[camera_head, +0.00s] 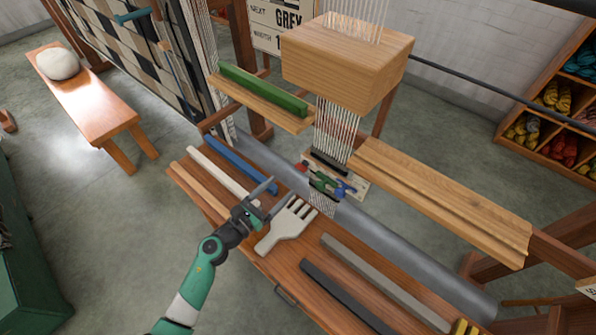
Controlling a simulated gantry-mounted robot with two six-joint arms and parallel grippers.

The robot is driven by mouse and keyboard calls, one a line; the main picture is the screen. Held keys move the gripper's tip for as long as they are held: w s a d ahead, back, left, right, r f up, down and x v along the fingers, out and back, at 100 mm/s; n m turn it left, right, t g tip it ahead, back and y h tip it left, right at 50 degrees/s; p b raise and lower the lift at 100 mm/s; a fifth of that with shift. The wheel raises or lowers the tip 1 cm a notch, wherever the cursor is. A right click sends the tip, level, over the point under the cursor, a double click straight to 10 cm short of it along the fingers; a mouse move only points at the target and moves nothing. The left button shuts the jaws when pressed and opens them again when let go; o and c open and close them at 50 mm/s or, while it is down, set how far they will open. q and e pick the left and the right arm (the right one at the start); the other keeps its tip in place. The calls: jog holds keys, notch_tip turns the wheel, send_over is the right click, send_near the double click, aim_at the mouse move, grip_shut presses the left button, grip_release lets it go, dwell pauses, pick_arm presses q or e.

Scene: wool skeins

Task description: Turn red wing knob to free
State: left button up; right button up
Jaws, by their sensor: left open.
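The red wing knob (302,167) looks like a small red part at the left end of a pale plate (360,186) below the hanging warp threads. It is too small to tell how its wings are turned. A green part (322,182) and a blue part (341,189) sit beside it on the same plate. My left gripper (274,199) is open over the wooden bench, left of and nearer than the knob, apart from it. My right gripper is not in view.
A pale wooden comb (285,227) lies just right of my left gripper. A blue bar (240,165), white bar (222,175), grey bar (385,283) and black bar (342,297) lie on the bench (265,262). A wooden block (345,62) overhangs behind. A grey roller (400,245) runs alongside.

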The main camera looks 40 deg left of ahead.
aim_at(299, 169)
pick_arm(q)
jog(key=w, duration=0.2)
jog(key=w+b, duration=0.1)
jog(key=w, duration=0.2)
jog(key=w+b, duration=0.1)
jog(key=w, duration=0.2)
jog(key=shift+w+a, duration=0.15)
jog(key=shift+a, duration=0.1)
jog(key=shift+w, duration=0.3)
jog(key=shift+s, duration=0.1)
jog(key=shift+c, duration=0.3)
grip_shut()
